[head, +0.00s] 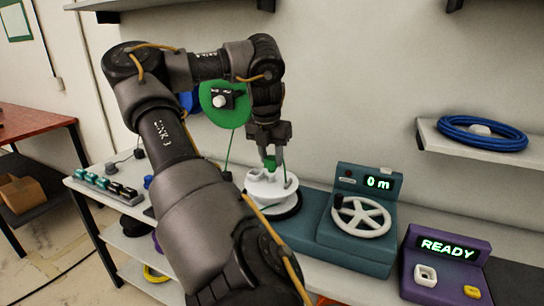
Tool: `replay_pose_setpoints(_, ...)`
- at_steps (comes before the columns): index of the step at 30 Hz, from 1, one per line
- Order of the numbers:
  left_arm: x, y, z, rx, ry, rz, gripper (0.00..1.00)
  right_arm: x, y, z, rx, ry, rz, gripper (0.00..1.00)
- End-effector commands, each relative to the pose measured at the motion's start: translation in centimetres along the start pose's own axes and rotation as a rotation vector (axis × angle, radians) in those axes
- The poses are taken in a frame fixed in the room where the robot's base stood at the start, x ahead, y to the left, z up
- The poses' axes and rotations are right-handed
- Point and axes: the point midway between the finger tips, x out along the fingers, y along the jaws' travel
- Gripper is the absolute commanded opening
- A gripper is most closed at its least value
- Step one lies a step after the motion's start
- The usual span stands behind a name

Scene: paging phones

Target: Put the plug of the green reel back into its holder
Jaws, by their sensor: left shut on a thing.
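The green reel (222,110) is mounted at the wall, partly hidden behind my left arm. A dark bracket with a pale round knob sits at its middle, and a green cord (229,147) hangs down from it. My left gripper (271,160) points down and is shut on the small green plug (269,163). The plug is just above a white round piece (262,193) with raised parts on top, standing on a dark round base. I cannot tell whether the plug touches it, nor whether this piece is the plug's holder. My right gripper is not in view.
A teal box (350,247) with a white handwheel and "0 m" display stands right of the white piece. A purple box (445,262) reads "READY". A blue cable coil (482,133) lies on a wall shelf. A row of dark-green switches (105,184) is at left.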

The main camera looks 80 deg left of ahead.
Motion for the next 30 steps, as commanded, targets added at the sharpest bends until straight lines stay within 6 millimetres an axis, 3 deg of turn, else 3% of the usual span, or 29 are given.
replay_pose_setpoints(5, 0.5, 1.4, 0.0, -0.004, -0.001, 0.0, 0.13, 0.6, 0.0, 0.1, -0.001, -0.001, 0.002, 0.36)
replay_pose_setpoints(30, 0.4, 12.1, 0.8, -0.004, -0.001, 0.0, 0.13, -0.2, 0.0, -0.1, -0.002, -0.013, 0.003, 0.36)
